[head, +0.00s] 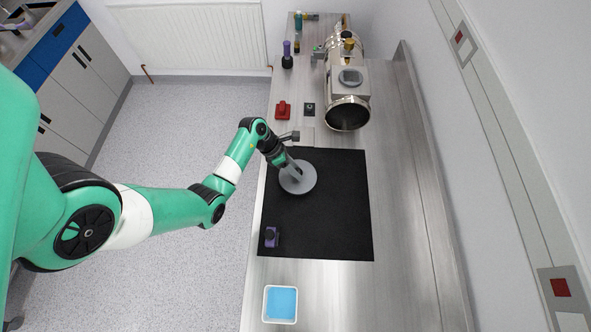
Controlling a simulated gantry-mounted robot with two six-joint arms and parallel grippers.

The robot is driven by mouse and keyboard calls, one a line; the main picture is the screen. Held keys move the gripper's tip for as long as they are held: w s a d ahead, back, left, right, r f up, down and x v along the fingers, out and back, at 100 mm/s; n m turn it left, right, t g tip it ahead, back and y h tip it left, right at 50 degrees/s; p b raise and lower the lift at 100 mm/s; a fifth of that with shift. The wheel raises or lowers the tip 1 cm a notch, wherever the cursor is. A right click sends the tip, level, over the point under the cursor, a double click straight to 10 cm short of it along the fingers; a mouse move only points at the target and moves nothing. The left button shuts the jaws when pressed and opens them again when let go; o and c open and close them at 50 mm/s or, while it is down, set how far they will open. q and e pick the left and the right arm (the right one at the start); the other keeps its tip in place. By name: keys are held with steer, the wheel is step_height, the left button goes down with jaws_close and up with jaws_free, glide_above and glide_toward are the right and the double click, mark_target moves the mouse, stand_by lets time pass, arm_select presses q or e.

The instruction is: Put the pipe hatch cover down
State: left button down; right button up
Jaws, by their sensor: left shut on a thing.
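The pipe hatch cover (303,183) is a round grey disc at the upper left part of the black mat (330,220). My left gripper (292,170) is shut on the cover from its upper left side. The cover is over the mat; I cannot tell whether it touches it. The steel burner chamber (347,113) stands further back on the bench, its round end open and dark. My right gripper is not in view.
A purple-grey object (271,237) sits at the mat's lower left. A white tray with blue inside (265,304) is near the front. A red object (283,110) and a small dark plate (308,109) lie left of the chamber. The mat's right part is clear.

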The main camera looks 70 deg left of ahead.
arm_select(q)
steer(key=shift+a+f+b, duration=0.1)
steer(key=shift+f+b, duration=0.2)
steer(key=shift+f, duration=1.25)
steer(key=shift+f, duration=0.1)
steer(key=shift+c, duration=2.3)
jaws_free()
steer(key=shift+r, duration=0.25)
steer(key=p+v, duration=0.2)
steer(key=v, duration=0.9)
steer(key=shift+s+r+p, duration=0.2)
steer(key=shift+r+p, duration=0.1)
steer(key=shift+p, duration=0.1)
steer(key=shift+a, duration=0.15)
